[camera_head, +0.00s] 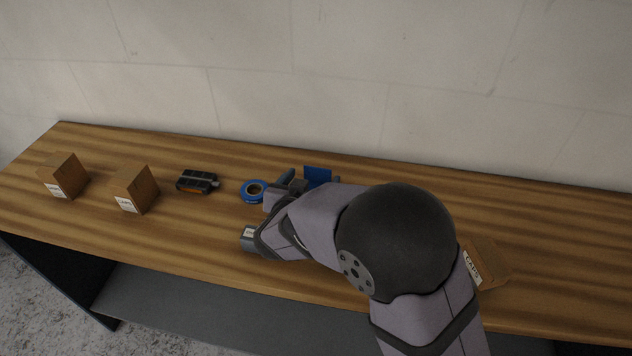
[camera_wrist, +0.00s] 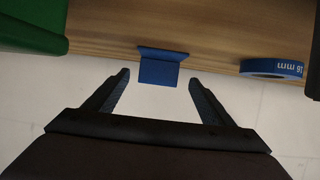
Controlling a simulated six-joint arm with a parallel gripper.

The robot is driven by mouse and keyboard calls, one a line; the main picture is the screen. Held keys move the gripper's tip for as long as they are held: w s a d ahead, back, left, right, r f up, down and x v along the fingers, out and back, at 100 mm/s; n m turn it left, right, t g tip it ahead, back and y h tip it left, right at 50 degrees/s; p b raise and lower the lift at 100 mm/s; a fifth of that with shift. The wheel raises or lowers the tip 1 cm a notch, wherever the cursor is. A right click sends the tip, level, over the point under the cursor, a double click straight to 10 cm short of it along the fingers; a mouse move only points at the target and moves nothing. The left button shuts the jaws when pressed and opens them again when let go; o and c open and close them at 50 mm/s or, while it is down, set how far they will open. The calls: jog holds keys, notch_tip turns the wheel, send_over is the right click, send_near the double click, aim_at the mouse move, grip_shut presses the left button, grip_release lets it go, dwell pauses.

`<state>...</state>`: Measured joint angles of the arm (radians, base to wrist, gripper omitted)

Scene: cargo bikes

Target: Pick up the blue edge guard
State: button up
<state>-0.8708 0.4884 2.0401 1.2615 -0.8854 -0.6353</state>
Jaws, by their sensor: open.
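The blue edge guard (camera_wrist: 160,70) is a small L-shaped blue piece near the wooden table's edge in the wrist view. In the head view its upright blue plate (camera_head: 317,175) shows just behind my arm, and its lower part is partly hidden. My gripper (camera_wrist: 160,82) is open in the wrist view, with its two fingertips apart on either side of the guard's near end and nothing held. The tips look close to the guard, but I cannot tell whether they touch it. In the head view my gripper (camera_head: 287,184) is largely hidden by my arm.
A blue tape roll (camera_head: 254,190) lies left of my gripper. A black and orange item (camera_head: 197,181) and two cardboard boxes (camera_head: 136,188) (camera_head: 64,175) stand farther left. A labelled box (camera_head: 488,263) is right of my arm. A green object (camera_wrist: 35,28) fills the wrist view's upper left.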

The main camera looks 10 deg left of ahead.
aim_at(317, 174)
jog(key=shift+p+x, duration=0.35)
jog(key=shift+x, duration=2.2)
jog(key=shift+d+f, duration=0.1)
jog(key=shift+c, duration=0.4)
jog(key=c, duration=1.1)
